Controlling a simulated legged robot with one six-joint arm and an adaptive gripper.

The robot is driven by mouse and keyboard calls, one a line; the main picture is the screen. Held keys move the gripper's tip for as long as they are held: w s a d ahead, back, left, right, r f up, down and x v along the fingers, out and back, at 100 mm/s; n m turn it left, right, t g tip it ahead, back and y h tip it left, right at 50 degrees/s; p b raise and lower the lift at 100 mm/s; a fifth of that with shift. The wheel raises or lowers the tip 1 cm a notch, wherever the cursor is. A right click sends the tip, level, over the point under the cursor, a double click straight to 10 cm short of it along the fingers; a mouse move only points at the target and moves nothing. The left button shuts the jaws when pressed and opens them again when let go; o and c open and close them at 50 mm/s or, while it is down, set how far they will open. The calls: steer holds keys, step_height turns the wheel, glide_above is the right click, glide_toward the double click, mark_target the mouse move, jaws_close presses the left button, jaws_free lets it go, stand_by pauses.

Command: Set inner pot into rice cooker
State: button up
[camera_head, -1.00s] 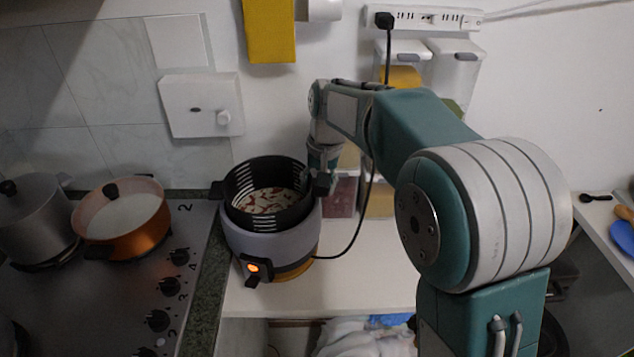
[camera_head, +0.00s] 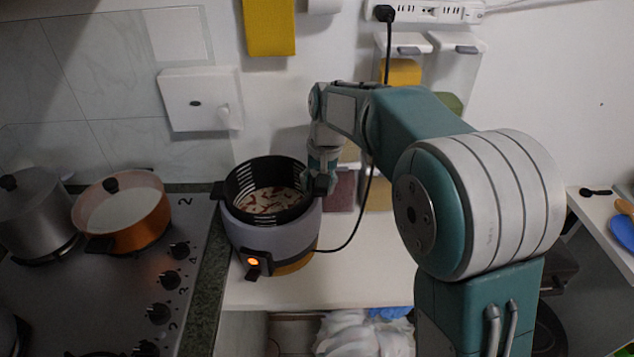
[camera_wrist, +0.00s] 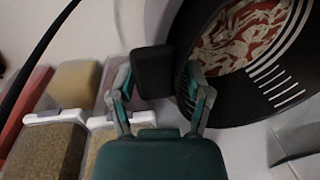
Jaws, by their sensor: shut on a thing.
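The black inner pot (camera_head: 266,222) sits upright at the mouth of the grey rice cooker (camera_head: 272,240), its slotted rim standing above the cooker's edge. Red and white pieces of food lie in the pot. The cooker has a lit orange switch on its front. My gripper (camera_head: 322,186) is at the pot's right side, shut on its right handle. In the wrist view my gripper's two fingers (camera_wrist: 160,82) stand either side of the black handle (camera_wrist: 153,70), with the pot (camera_wrist: 240,108) at the upper right. How deep the pot sits is hidden.
A stove with an orange pot (camera_head: 122,214) and a grey pot (camera_head: 36,214) stands to the left. Spice dispensers (camera_head: 403,75) hang on the wall behind my arm. A black cable (camera_head: 352,232) runs from the power strip to the cooker.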

steer(key=shift+f, duration=0.2)
steer(key=o, duration=1.4)
steer(key=shift+c, duration=0.2)
steer(key=shift+f, duration=0.15)
step_height(320, 180, up, 11)
steer(key=d, duration=0.1)
steer(key=s+d+r+t, duration=0.2)
steer(key=s+d+r, duration=0.2)
steer(key=s+d, duration=0.25)
steer(key=s+d+f+t, duration=0.1)
steer(key=s+d+f, duration=0.3)
steer(key=s, duration=0.6)
steer(key=s+d+f+t+h, duration=0.1)
steer(key=s+d+f, duration=0.3)
steer(key=s, duration=0.6)
steer(key=shift+s+f+t, duration=0.15)
steer(key=shift+f+t, duration=0.05)
steer(key=shift+t, duration=0.6)
